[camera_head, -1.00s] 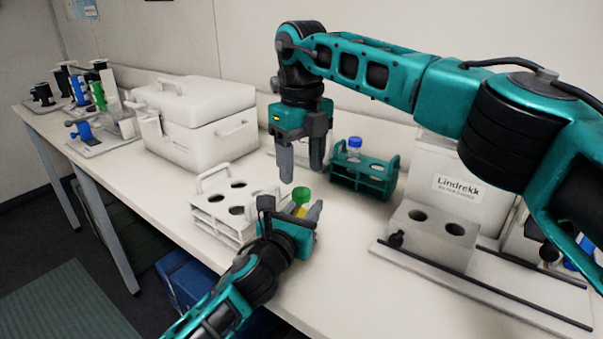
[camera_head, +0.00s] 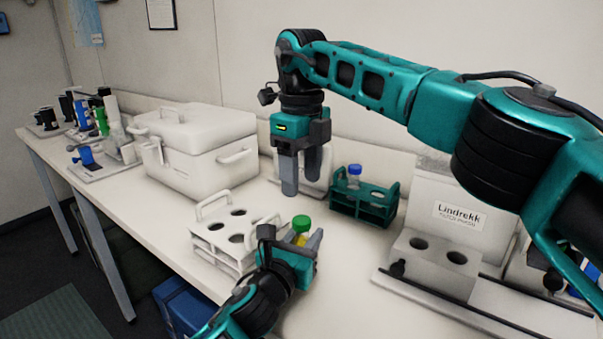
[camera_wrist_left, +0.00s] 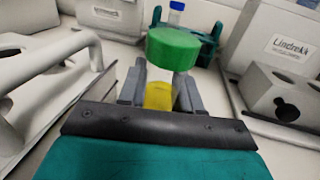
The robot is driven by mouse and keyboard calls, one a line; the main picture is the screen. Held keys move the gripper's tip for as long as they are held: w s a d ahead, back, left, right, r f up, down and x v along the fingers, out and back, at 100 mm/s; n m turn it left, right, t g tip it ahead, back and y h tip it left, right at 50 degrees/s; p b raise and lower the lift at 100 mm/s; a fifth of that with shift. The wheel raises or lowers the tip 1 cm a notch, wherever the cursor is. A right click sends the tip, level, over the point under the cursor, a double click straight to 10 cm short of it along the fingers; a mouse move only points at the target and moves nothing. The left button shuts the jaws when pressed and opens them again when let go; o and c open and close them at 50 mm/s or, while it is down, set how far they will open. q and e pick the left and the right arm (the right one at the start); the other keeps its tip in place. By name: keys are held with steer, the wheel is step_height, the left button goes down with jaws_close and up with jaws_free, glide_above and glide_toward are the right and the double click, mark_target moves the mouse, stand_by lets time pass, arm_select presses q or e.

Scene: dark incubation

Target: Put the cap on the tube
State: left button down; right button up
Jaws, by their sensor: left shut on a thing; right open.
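My right gripper (camera_head: 302,180) is open and empty, pointing down, above and apart from the cap.
A white rack (camera_head: 212,243) with empty holes stands left of the tube. A teal rack (camera_head: 345,205) holding a blue-capped tube (camera_head: 354,174) is behind right. A white box (camera_head: 195,150) stands at back left. A grey device labelled Lindrekk (camera_head: 410,270) is at right.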

mark_target(302, 220)
steer(key=shift+f, duration=4)
steer(key=shift+c, duration=0.2)
jaws_close()
steer(key=shift+o, duration=0.9)
jaws_free()
step_height(302, 220, up, 12)
arm_select(q)
steer(key=c, duration=0.7)
jaws_free()
